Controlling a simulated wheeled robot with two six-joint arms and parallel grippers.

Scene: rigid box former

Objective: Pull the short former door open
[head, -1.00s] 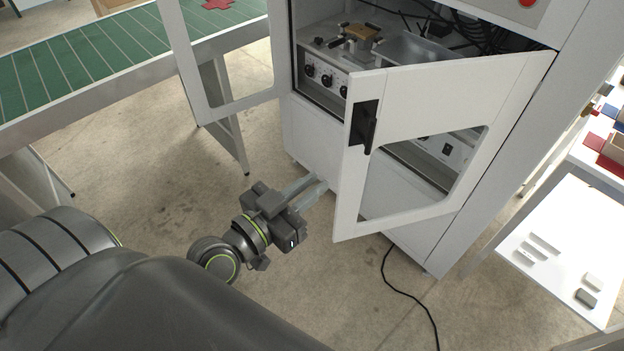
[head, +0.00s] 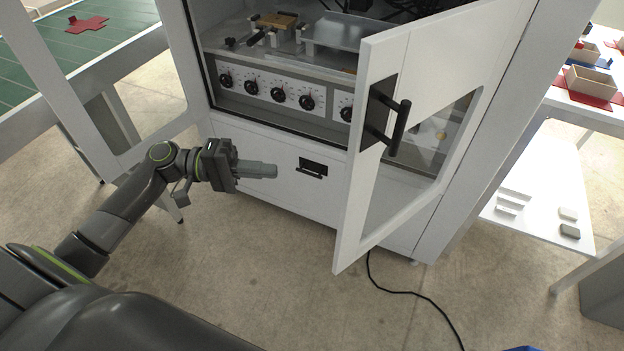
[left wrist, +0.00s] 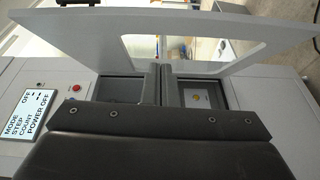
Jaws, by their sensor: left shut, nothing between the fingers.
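The white former door (head: 365,210) with a large window stands ajar at the right of the cabinet front, its free edge swung out toward me. Its black bar handle (head: 400,128) is near that free edge. My left gripper (head: 274,171) is shut and empty, left of the door's free edge and apart from it, in front of the cabinet's lower panel. In the left wrist view, my shut fingers (left wrist: 160,85) point toward the cabinet, and a white windowed door panel (left wrist: 90,45) spans the upper part. My right gripper is not in view.
A second windowed door (head: 40,70) stands open at the left. The cabinet (head: 290,200) holds a row of dials. A green-topped table (head: 15,90) is at far left and a white shelf (head: 545,200) at right.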

